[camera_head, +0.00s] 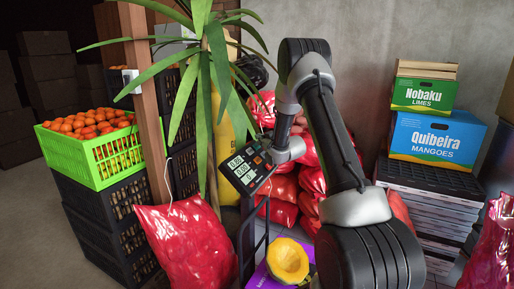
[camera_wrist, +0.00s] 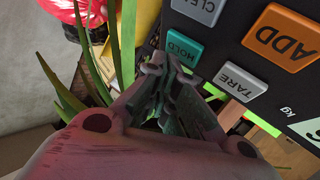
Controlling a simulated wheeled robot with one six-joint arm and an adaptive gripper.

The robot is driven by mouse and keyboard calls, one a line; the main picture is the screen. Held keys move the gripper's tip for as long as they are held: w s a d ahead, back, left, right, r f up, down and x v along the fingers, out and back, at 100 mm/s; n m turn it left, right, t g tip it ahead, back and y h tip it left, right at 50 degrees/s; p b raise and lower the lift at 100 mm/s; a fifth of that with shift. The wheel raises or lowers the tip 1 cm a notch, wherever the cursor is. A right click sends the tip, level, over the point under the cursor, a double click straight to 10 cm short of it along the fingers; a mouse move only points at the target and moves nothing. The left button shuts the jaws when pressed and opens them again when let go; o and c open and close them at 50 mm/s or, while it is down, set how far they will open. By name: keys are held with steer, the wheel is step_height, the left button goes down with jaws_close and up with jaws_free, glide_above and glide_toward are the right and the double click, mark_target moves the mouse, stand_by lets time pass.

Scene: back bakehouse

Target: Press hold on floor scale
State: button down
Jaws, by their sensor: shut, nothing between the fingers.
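The floor scale's dark display panel (camera_head: 246,169) shows in the head view left of my arm's end, tilted, with lit digits. In the wrist view its face (camera_wrist: 230,52) carries a teal HOLD button (camera_wrist: 185,46), an orange ADD button (camera_wrist: 284,38), a grey TARE button (camera_wrist: 240,81) and a grey CLEAR button (camera_wrist: 199,9), all upside down. My gripper (camera_wrist: 168,68) is shut and empty, its fingertips just below the HOLD button in the picture and overlapping its lower edge. I cannot tell whether they touch it. In the head view my fingers are hard to make out beside the panel.
A long-leaved plant (camera_head: 208,95) stands close to the panel, with leaves near my gripper. Red sacks (camera_head: 187,243) lie around it. A green crate of oranges (camera_head: 90,152) is at left. A yellow squash (camera_head: 288,261) sits below. Boxes (camera_head: 437,138) are stacked at right.

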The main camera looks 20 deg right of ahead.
steer(key=shift+w+a+f, duration=0.1)
steer(key=shift+f, duration=0.05)
steer(key=shift+w+a+f, duration=0.15)
steer(key=shift+w+f, duration=0.1)
steer(key=shift+f, duration=0.05)
stand_by(0.8)
steer(key=shift+s+r, duration=0.1)
steer(key=shift+s+d+r, duration=0.35)
steer(key=shift+r, duration=0.15)
steer(key=shift+r, duration=0.1)
steer(key=s+d+r, duration=0.2)
steer(key=r, duration=0.1)
steer(key=shift+s+r, duration=0.25)
steer(key=shift+s, duration=0.1)
stand_by(0.4)
stand_by(0.6)
